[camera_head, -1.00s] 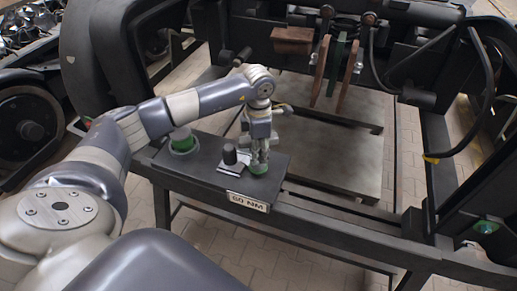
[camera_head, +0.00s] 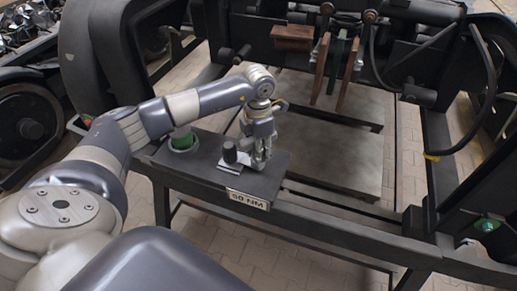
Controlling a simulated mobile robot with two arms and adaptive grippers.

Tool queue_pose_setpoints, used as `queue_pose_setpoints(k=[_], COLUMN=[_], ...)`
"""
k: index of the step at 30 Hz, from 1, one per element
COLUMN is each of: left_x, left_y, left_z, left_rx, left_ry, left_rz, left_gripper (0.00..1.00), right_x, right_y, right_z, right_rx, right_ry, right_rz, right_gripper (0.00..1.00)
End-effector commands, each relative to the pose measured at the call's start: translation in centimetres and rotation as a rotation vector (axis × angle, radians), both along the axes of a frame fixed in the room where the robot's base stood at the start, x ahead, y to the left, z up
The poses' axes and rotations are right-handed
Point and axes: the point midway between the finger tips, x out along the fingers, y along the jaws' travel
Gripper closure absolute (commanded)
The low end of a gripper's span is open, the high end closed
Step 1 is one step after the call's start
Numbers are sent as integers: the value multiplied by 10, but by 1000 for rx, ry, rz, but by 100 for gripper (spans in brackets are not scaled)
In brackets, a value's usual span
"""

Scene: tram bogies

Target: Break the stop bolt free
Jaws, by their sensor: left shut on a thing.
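My left gripper (camera_head: 260,164) points down over the front right part of a dark box top (camera_head: 204,172). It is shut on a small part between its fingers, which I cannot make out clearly. A black upright knob (camera_head: 230,152) on a light metal plate (camera_head: 232,165) stands just left of the fingers. A sign (camera_head: 248,199) reading "60 NM", or possibly "50 NM", is on the box's front edge. I cannot tell which part is the stop bolt. My right gripper is not in view.
A green ring-shaped fitting (camera_head: 183,144) sits on the box's left end, partly behind my arm. The dark bogie frame (camera_head: 415,100) with cables stands behind and at the right. Brown upright plates (camera_head: 320,70) hang at the back. A grey plate (camera_head: 350,140) lies below.

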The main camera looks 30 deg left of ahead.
Motion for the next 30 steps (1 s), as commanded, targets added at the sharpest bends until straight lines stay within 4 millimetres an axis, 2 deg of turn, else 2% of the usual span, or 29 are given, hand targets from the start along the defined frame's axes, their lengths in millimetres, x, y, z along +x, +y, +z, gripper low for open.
queue_pose_setpoints(k=[30], left_x=[0], left_y=[1], left_z=[1], left_rx=[-1], left_ry=[0], left_rz=[663], left_gripper=[100], right_x=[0], right_y=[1], right_z=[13], right_rx=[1], right_ry=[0], right_rz=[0], right_gripper=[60])
